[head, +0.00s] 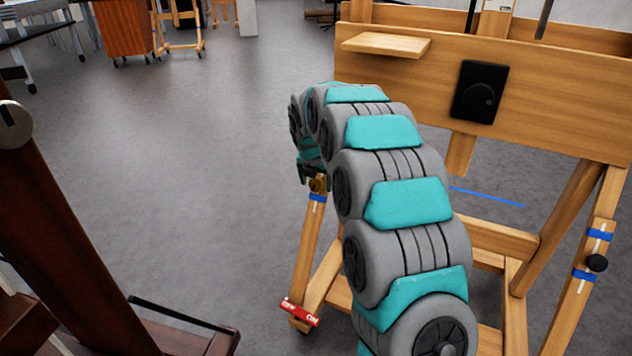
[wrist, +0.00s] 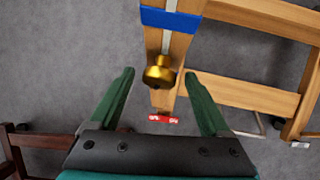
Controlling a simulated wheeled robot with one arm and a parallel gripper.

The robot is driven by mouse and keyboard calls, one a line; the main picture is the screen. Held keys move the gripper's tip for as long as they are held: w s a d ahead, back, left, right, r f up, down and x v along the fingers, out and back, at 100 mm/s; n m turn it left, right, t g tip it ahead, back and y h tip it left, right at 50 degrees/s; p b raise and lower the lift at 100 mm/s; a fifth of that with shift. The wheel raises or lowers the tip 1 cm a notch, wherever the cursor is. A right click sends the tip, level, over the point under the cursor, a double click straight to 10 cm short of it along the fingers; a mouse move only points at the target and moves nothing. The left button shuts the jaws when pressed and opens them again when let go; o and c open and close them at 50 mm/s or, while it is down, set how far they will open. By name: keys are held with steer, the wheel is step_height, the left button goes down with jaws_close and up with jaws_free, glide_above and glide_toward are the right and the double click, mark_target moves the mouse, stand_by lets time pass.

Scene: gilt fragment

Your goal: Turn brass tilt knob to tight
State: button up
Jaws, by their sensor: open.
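The brass tilt knob (wrist: 159,76) sits on a slotted wooden strut of the easel. In the wrist view it lies between and slightly beyond the tips of my gripper (wrist: 160,75), whose two green fingers are spread apart with nothing held. In the head view the brass knob (head: 318,184) shows just below my gripper (head: 314,172), at the top of the left strut. A blue band (head: 317,198) wraps the strut below the knob. I cannot tell whether a finger touches the knob, nor read its tight or loose setting.
The wooden easel (head: 540,80) stands at right, with a black knob (head: 597,263) on its right strut. A red label (head: 299,312) is at the left strut's foot. A dark wooden easel (head: 60,230) stands at left. The grey floor (head: 190,170) between is clear.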

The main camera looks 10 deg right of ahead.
jaws_close()
stand_by(0.6)
